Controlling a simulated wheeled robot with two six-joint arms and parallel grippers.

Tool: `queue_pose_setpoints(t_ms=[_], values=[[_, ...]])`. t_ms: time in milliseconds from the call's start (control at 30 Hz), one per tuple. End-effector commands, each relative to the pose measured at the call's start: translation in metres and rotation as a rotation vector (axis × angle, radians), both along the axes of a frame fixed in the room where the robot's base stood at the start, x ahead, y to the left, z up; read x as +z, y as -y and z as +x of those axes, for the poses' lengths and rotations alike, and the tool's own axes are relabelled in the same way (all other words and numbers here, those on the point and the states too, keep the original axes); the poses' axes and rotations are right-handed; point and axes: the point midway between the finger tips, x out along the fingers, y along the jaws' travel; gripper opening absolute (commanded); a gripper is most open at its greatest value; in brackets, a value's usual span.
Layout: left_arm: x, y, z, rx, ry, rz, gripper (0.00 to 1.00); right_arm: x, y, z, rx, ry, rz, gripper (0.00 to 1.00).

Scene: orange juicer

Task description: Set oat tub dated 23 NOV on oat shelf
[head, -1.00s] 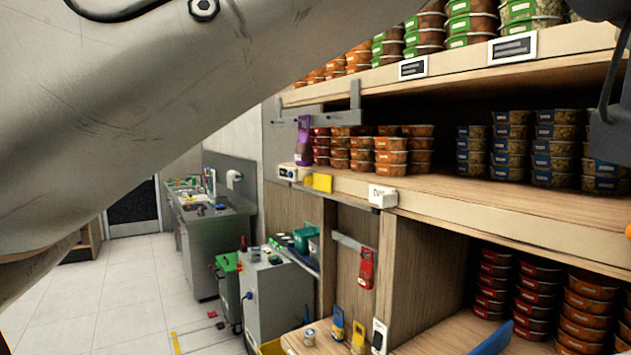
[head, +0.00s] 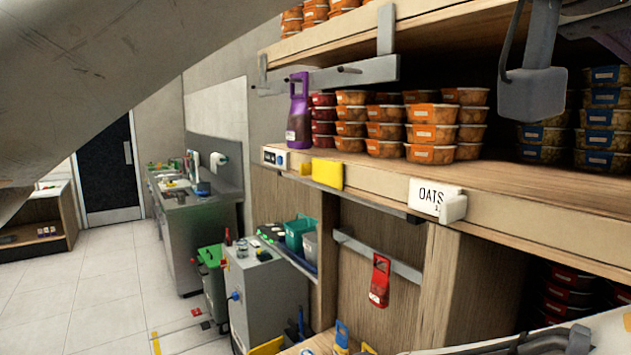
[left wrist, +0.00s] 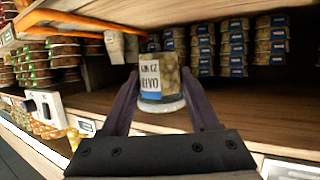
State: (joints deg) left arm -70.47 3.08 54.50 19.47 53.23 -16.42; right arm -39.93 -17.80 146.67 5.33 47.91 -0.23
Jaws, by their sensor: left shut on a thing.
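In the left wrist view, my left gripper (left wrist: 160,98) is shut on a small clear tub (left wrist: 177,82) with pale lumpy contents and a blue and white label. The label print is blurred; I cannot read the date surely. Behind the tub is the bare board of a shelf (left wrist: 105,103). In the head view, a white OATS sign (head: 434,199) is on the edge of the middle shelf (head: 520,205). The held tub and the left fingertips are not visible there. My right gripper is not in view.
Orange tubs (head: 432,133) stand left of the bare board and blue-label tubs (head: 608,115) right and behind; these also show in the left wrist view (left wrist: 233,48).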

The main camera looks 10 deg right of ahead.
Motion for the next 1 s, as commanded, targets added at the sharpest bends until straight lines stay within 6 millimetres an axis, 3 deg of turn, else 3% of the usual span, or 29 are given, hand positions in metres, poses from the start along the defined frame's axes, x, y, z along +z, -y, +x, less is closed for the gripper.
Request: queue_pose_setpoints(t_ms=[33, 200, 333, 467, 633, 1000], values=[[-0.02, -0.015, 0.017, 0.016, -0.004, 0.002, 0.05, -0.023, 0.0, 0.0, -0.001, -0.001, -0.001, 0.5], [-0.045, -0.059, 0.047, 0.013, -0.01, 0.003, 0.05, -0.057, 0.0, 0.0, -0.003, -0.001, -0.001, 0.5], [-0.054, -0.084, 0.057, -0.002, -0.003, -0.009, 0.05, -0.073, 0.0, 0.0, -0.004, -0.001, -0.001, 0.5], [-0.056, -0.094, 0.06, -0.014, 0.004, -0.019, 0.05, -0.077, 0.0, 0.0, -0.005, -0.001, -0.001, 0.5], [-0.051, -0.069, 0.06, -0.025, 0.004, -0.019, 0.05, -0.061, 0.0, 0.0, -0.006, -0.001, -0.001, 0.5], [-0.049, 0.031, 0.064, -0.023, 0.003, -0.017, 0.05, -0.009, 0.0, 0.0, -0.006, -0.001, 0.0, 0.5]])
